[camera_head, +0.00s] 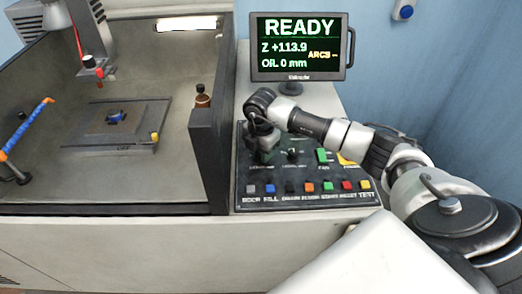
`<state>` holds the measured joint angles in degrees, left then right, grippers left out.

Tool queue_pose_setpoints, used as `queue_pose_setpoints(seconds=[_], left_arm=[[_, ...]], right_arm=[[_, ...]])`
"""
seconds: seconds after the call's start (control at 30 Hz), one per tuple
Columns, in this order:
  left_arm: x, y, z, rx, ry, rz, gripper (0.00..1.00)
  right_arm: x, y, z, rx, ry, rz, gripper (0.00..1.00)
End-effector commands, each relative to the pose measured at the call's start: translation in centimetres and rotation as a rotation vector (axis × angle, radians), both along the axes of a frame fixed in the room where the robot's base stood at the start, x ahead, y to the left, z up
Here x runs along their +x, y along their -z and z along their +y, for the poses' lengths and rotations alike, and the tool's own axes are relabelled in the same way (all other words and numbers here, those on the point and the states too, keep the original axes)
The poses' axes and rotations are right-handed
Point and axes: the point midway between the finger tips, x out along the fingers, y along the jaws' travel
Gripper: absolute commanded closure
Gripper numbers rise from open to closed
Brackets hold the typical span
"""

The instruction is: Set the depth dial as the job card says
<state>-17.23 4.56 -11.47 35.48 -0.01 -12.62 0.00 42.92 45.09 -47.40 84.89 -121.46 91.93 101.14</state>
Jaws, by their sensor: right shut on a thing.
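The control panel (310,200) is a dark sloped board on the right of the machine, below the screen. My right gripper (262,154) points down onto its upper left part and is shut on a dial there. The hand mostly covers that dial, and its label is too small to read. A second dark knob (292,153) stands just right of the hand. No job card can be made out. The screen (297,48) reads READY, Z +113.9, OIL 0 mm and ARCS with a dash. My left gripper is not in view.
A row of coloured buttons, including a blue one (268,188), lines the panel's front edge. A green switch (323,156) sits farther right, near my right arm.

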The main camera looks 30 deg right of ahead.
Motion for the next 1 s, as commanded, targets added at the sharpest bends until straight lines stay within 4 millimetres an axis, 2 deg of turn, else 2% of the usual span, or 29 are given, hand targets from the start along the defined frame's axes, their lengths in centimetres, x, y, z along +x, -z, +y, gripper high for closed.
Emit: queue_pose_setpoints(seconds=[0.5,0.8,1.0], left_arm=[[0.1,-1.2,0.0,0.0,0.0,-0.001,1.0],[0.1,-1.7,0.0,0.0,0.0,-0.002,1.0],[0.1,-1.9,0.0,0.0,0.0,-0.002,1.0]], right_arm=[[0.1,-0.2,0.1,0.002,0.462,-0.002,0.93],[0.1,-0.2,0.0,0.0,0.631,-0.003,0.93],[0.1,-0.1,0.0,0.0,0.682,-0.004,0.93]])
